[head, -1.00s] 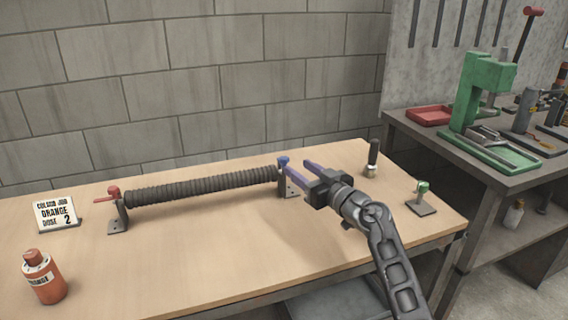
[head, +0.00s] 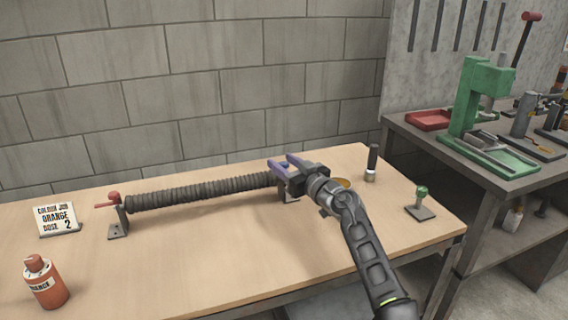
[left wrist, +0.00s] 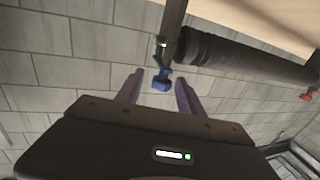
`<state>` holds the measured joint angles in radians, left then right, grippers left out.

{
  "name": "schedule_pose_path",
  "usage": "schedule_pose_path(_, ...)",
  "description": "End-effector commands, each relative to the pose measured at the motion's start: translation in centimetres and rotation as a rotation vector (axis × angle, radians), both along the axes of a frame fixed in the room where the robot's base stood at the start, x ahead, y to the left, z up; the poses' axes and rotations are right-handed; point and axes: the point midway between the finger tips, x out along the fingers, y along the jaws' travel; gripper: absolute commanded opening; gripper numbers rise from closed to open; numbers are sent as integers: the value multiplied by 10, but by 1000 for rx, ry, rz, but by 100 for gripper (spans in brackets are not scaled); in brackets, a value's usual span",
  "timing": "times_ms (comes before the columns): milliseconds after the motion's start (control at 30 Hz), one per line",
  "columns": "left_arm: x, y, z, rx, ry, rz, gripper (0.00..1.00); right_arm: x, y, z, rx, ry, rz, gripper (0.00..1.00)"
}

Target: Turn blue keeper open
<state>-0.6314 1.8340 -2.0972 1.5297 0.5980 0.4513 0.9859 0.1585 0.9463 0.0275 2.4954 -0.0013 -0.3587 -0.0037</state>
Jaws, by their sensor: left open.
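The blue keeper (left wrist: 162,80) is a small blue knob at the right end of the dark ribbed tube (head: 200,193); in the head view it is largely hidden by my gripper. My left gripper (head: 282,163) is open at that end. In the left wrist view its purple fingers (left wrist: 160,82) lie on either side of the keeper; whether they touch it cannot be told. A red keeper (head: 113,196) stands at the tube's left end on a grey bracket (head: 118,224). My right gripper is out of view.
A sign reading ORANGE DOSE 2 (head: 57,219) and an orange bottle (head: 45,283) stand at the left. A dark cylinder (head: 372,163), a yellowish round item (head: 342,183) and a green-knobbed stand (head: 421,203) are at the right. The front middle of the table is clear.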

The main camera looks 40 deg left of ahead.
Motion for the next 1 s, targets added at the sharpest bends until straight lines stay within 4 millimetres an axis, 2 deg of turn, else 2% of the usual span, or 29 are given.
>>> schedule_pose_path(67,0,0,0,0,0,0,45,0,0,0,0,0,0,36)
schedule_pose_path(600,0,0,0,0,0,0,1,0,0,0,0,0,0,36)
schedule_pose_path(1000,0,-1,0,0,-1,-6,0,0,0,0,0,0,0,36)
